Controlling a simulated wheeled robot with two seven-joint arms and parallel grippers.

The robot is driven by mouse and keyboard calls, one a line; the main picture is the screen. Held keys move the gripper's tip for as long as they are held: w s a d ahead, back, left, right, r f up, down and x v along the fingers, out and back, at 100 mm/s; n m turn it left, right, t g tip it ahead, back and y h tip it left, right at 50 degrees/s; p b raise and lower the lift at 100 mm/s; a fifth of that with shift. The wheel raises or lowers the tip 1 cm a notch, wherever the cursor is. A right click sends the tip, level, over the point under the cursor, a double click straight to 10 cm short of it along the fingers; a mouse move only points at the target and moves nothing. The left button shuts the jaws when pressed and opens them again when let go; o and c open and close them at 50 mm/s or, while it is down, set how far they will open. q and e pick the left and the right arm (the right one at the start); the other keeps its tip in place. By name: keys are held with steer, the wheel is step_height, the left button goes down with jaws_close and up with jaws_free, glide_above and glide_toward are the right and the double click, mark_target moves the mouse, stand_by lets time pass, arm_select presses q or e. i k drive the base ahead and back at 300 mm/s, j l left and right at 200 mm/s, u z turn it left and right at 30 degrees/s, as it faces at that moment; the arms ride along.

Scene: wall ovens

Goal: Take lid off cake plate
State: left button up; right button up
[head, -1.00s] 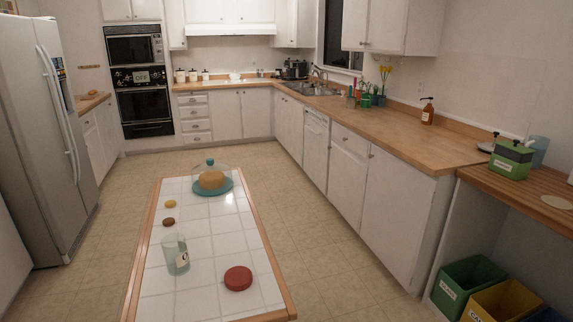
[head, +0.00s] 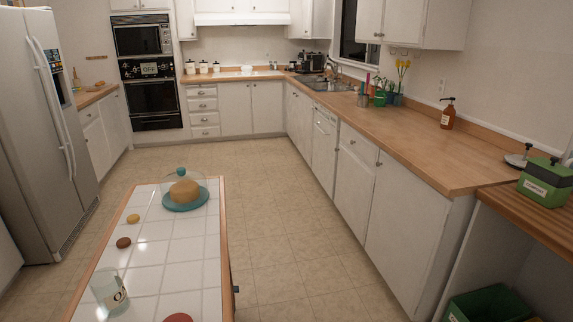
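The cake plate (head: 172,205) is teal and stands at the far end of the white-tiled island (head: 150,252). A round tan cake (head: 184,191) sits on it. A clear dome lid (head: 200,184) with a teal knob (head: 181,171) covers the cake. Neither of my grippers shows in the head view, so I cannot tell their state.
On the island are a yellow item (head: 133,218), a brown item (head: 124,242), a glass jar (head: 108,291) and a red round item (head: 178,318) cut by the frame edge. Open floor (head: 285,235) lies between the island and the right-hand counter (head: 420,140).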

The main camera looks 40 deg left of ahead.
mark_target(181, 189)
steer(key=i+l+u, duration=0.1)
steer(key=i, duration=0.9)
steer(key=i+u, duration=0.25)
steer(key=u, duration=0.15)
steer(key=i+u, duration=0.25)
steer(key=u, duration=0.15)
steer(key=i+l+u, duration=0.2)
steer(key=u, duration=0.2)
